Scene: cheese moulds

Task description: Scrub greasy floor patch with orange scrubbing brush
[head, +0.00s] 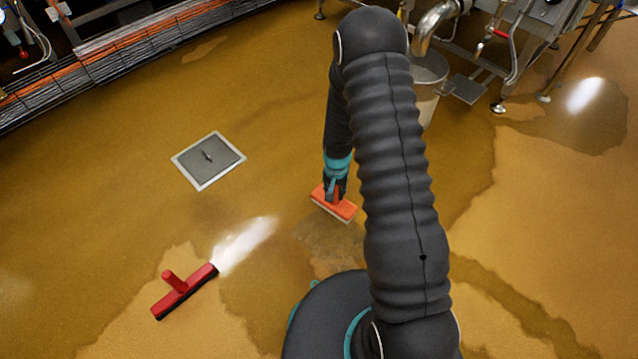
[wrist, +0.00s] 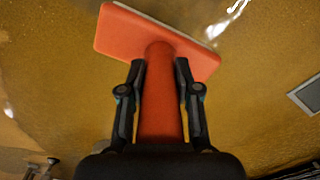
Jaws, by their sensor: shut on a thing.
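The orange scrubbing brush (head: 333,205) is in my gripper, just left of my arm in the head view. My gripper (head: 335,186) is shut on its upright handle. In the wrist view the fingers (wrist: 160,68) press on both sides of the handle, and the broad orange brush head (wrist: 128,30) with a pale bristle edge lies beyond them. The bristles are at or just above the floor; I cannot tell if they touch. A dull, brownish smeared patch (head: 332,246) lies on the floor just in front of the brush, partly hidden by my arm.
A red squeegee (head: 186,290) lies on the wet yellow-brown floor at lower left. A square metal drain cover (head: 208,160) is set in the floor. A bucket (head: 428,85) and steel equipment on legs stand at the back right. Open floor surrounds the brush.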

